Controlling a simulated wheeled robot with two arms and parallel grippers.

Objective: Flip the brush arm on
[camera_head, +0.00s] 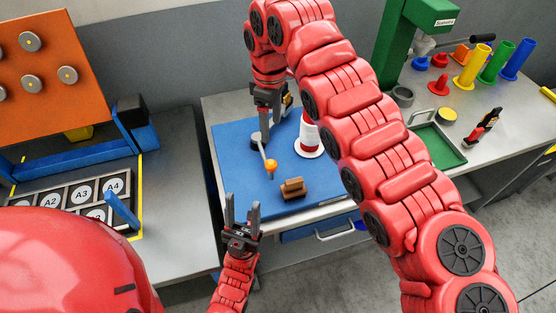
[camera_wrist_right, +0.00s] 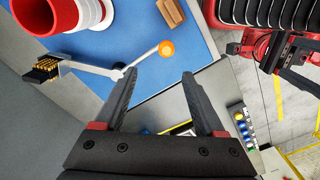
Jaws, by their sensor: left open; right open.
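The brush arm is a thin pale lever with an orange ball knob (camera_head: 271,165) on the blue mat. In the right wrist view it runs from the orange knob (camera_wrist_right: 166,49) through a pivot (camera_wrist_right: 118,73) to a dark brush head with yellow bristles (camera_wrist_right: 46,68). A red and white bobbin (camera_head: 309,138) stands beside it; the bobbin (camera_wrist_right: 62,20) and brush look apart. My right gripper (camera_wrist_right: 154,78) is open and empty, pointing down near the pivot, with one fingertip close to the lever. My left gripper (camera_head: 242,203) is open and empty before the mat's front edge.
A brown block (camera_head: 292,188) lies on the blue mat (camera_head: 238,178). A labelled rack (camera_head: 78,198) and orange board (camera_head: 38,68) are on the left. A drawer handle (camera_head: 335,234) sits below the table edge.

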